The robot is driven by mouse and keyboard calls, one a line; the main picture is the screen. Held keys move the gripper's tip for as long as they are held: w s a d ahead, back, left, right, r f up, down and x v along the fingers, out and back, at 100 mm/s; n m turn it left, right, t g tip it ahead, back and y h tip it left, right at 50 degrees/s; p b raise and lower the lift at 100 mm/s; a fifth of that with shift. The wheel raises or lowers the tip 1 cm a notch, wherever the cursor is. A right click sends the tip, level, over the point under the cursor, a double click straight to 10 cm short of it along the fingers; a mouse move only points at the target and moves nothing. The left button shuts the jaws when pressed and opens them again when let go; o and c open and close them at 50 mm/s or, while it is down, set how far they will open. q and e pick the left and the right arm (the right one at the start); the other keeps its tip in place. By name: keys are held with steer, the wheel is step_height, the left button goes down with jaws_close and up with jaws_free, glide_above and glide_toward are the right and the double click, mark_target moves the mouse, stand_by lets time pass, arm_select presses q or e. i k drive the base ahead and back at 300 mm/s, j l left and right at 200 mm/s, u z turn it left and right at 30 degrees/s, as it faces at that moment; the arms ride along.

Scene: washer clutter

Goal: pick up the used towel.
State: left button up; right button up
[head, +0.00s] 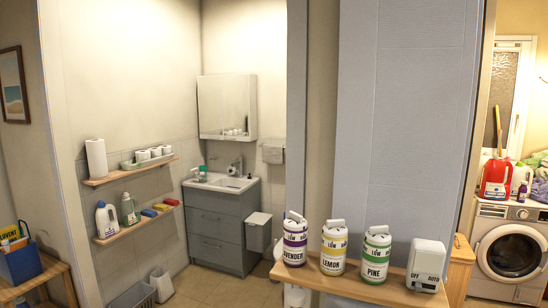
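A small grey towel (273,153) hangs on the wall to the right of the sink, partly cut off by the edge of the opening. A heap of mixed cloths (539,178) lies on the washing machine at the far right, cut off by the picture edge. I cannot tell which of these, if any, is the used towel. Neither of my grippers shows in the head view.
A wooden shelf (338,283) with lavender, lemon and pine canisters and an off/auto box stands close in front. A grey-blue wall panel (407,130) separates the bathroom from the washing machine (511,250). The bathroom's tiled floor (205,285) has free room before the vanity (222,225).

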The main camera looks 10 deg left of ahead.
mark_target(272, 153)
steer(key=u, duration=0.6)
steer(key=j+u, duration=1.15)
steer(key=i+j+z, duration=0.15)
steer(key=i+j, duration=0.25)
steer(key=i, duration=0.25)
steer(key=i+j+z, duration=0.15)
steer(key=i+j, duration=0.35)
steer(key=i, duration=0.15)
steer(key=i+l+z, duration=0.2)
steer(key=i+z, duration=0.75)
steer(key=i+j+z, duration=0.1)
steer(key=i+z, duration=0.6)
steer(key=i, duration=1.4)
